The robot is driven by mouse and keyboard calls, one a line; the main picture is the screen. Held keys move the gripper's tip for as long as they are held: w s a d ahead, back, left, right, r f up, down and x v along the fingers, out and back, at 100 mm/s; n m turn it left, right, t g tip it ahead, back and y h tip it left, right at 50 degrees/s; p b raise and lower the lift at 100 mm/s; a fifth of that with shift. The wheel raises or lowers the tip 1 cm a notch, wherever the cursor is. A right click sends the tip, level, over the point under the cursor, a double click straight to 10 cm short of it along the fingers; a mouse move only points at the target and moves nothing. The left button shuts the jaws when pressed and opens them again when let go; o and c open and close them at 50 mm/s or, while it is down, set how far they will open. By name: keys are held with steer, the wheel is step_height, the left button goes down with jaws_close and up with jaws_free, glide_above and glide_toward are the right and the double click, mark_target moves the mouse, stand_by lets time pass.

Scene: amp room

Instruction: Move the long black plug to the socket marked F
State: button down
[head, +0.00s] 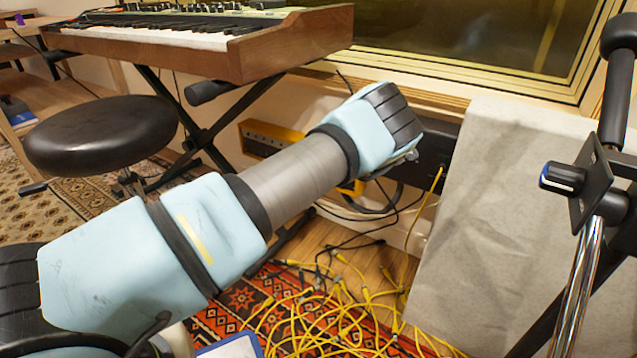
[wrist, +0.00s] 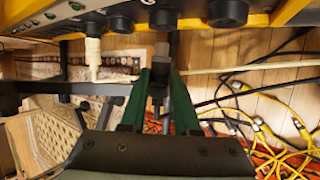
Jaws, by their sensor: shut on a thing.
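In the wrist view my gripper (wrist: 159,78) has two green fingers closed on a dark plug (wrist: 158,92). The plug's greyish tip points up towards a dark panel (wrist: 60,20) with yellow edges. Round black sockets (wrist: 166,18) line the panel, with another socket (wrist: 228,13) to the right. The tip appears just below the middle socket; I cannot tell whether it touches. No letter marking is readable, so socket F cannot be picked out. In the head view my arm hides the gripper and plug.
A cream plug (wrist: 93,58) hangs from the panel left of my gripper. In the head view, tangled yellow cables (head: 335,315) cover the floor and rug. A keyboard (head: 230,45) on a stand, a black stool (head: 100,135) and a grey cloth-covered block (head: 500,220) surround the arm.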

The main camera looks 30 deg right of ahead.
steer(key=shift+s+a+p, duration=0.3)
steer(key=shift+a+p, duration=0.3)
steer(key=shift+p, duration=0.2)
steer(key=shift+s+a+p, duration=0.3)
steer(key=shift+a+p, duration=0.25)
steer(key=shift+p, duration=0.2)
steer(key=w+g+b, duration=0.1)
steer(key=w+b, duration=0.1)
steer(key=w, duration=0.6)
steer(key=shift+a+n+g+h+b, duration=0.25)
steer(key=shift+n+g+h+b, duration=0.05)
steer(key=shift+b, duration=0.1)
steer(key=shift+r, duration=0.15)
steer(key=shift+w+d+b, duration=0.25)
steer(key=shift+w+d, duration=0.05)
steer(key=shift+d, duration=0.2)
steer(key=shift+w+d+b, duration=0.25)
steer(key=shift+w+d, duration=0.05)
steer(key=shift+d, duration=0.2)
stand_by(2.7)
